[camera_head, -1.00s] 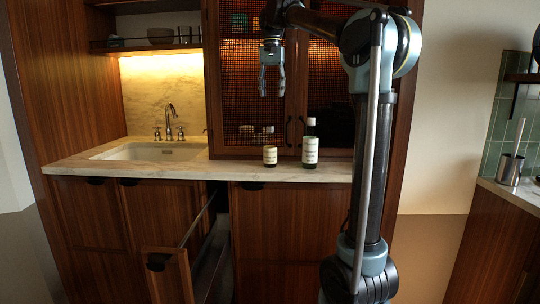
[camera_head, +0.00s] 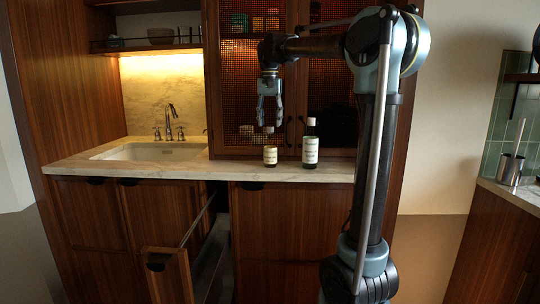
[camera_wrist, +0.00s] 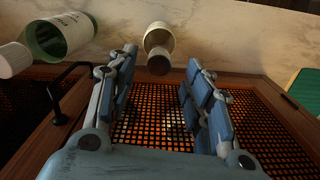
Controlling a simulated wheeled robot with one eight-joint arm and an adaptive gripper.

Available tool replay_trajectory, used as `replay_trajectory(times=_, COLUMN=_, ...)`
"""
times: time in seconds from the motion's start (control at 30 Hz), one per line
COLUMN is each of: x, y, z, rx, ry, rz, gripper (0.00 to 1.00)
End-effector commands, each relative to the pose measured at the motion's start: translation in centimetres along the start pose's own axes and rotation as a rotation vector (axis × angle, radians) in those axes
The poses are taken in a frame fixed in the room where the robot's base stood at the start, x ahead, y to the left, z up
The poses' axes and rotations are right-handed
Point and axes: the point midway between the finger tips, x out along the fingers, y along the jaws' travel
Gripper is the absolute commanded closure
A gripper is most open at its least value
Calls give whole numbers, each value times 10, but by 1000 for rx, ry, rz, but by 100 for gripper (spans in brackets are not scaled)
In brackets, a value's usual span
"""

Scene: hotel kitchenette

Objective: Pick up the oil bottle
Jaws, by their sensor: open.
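Two bottles stand upright on the counter. The smaller one (camera_head: 270,156) has a cream label and a brownish cap. The taller dark green one (camera_head: 310,150) has a white label and white cap and stands to its right. I cannot read which is the oil bottle. My gripper (camera_head: 270,121) is open and empty, pointing down just above the smaller bottle's cap. In the wrist view, the smaller bottle (camera_wrist: 159,37) appears between and just beyond the fingertips, and the taller bottle (camera_wrist: 62,36) lies off to the left.
A mesh-fronted cabinet (camera_head: 241,90) with dark handles rises close behind the bottles. The marble counter (camera_head: 225,172) is clear left of them toward the sink (camera_head: 150,153). A drawer (camera_head: 168,275) stands pulled out below.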

Motion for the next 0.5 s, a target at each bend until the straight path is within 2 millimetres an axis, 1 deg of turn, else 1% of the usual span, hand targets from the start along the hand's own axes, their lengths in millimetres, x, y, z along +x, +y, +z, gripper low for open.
replay_trajectory(times=0.17, x=9, y=0, z=1, rx=0, ry=0, rz=0, gripper=54)
replay_trajectory(times=0.4, x=41, y=2, z=3, rx=0, ry=0, rz=0, gripper=54)
replay_trajectory(times=0.5, x=50, y=2, z=3, rx=0, ry=0, rz=0, gripper=54)
